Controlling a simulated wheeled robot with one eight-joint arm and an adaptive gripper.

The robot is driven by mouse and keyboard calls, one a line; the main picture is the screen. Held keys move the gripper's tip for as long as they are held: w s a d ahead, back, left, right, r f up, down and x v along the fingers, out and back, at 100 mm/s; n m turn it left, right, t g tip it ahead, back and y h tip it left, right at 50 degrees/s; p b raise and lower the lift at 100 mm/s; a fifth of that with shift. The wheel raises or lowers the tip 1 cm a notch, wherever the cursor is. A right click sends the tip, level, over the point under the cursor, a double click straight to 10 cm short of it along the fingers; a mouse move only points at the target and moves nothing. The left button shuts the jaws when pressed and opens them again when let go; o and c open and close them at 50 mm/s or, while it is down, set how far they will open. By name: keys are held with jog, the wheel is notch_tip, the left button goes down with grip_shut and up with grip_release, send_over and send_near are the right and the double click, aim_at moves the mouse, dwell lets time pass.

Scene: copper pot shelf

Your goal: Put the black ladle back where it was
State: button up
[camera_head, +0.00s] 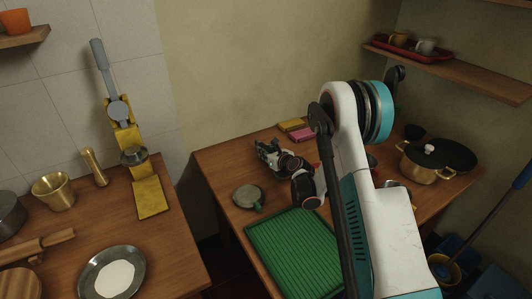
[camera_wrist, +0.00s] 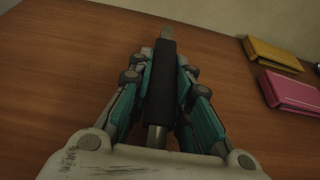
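My gripper (camera_head: 270,152) is low over the wooden table in the head view, at its far left part. In the wrist view my gripper (camera_wrist: 164,60) has its fingers closed in on both sides of a long black handle with metal at both ends, which I take for the black ladle (camera_wrist: 160,85). The handle lies lengthwise between the fingers. The ladle's bowl does not show in the wrist view. In the head view I cannot make out the ladle apart from the dark gripper.
A green ribbed tray (camera_head: 290,258) and a grey round item (camera_head: 248,195) lie nearby. Yellow (camera_wrist: 272,54) and pink (camera_wrist: 292,92) blocks lie to the right. A brass pot (camera_head: 423,172) stands at the right. A wall shelf (camera_head: 465,74) holds a red tray (camera_head: 440,57) with cups.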

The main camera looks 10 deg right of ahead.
jog(key=o, duration=0.3)
jog(key=shift+r, duration=0.1)
